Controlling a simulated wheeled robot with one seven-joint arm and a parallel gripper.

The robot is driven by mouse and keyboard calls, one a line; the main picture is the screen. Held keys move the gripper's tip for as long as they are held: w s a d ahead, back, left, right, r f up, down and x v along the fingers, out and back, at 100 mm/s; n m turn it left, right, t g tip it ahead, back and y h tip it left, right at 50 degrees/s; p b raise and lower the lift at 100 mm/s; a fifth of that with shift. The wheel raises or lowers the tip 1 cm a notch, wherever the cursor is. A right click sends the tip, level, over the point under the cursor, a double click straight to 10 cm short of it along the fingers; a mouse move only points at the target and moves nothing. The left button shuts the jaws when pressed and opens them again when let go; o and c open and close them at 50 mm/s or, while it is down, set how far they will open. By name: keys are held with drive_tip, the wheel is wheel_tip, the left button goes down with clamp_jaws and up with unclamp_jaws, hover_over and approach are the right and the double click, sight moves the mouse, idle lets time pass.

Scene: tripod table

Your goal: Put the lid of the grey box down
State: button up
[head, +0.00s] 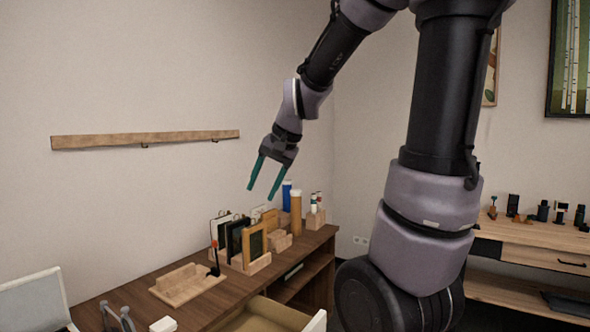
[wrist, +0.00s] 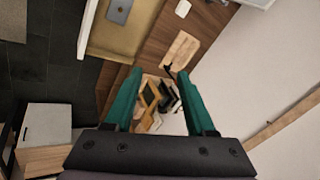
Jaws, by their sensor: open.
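My gripper (head: 260,193) is open and empty, its two green fingers pointing down, high above the back part of the wooden desk (head: 140,292). In the wrist view the open gripper (wrist: 160,73) has desk items showing between and beyond its fingers. A light grey panel with a pale rim (head: 30,302) stands tilted up at the desk's left end, cut by the frame. It may be the raised lid of the grey box, but I cannot tell for sure. The box body is not clearly visible. My gripper is far to the right of this panel.
A wooden tray (head: 186,284), a rack with upright frames (head: 250,248) and tall cylinders (head: 295,208) stand along the desk. A drawer (wrist: 113,38) is open at its front, with a grey flat object (wrist: 119,11) inside. A wooden rail (head: 145,139) is on the wall.

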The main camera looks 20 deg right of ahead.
drive_tip(key=s+d+r+n+t, duration=0.1)
drive_tip(key=s+r, duration=0.2)
drive_tip(key=s, duration=0.3)
drive_tip(key=s+d+r+n+t+h, duration=0.1)
drive_tip(key=s+r, duration=0.1)
drive_tip(key=s, duration=0.5)
drive_tip(key=shift+d+r, duration=0.3)
drive_tip(key=shift+r, duration=0.1)
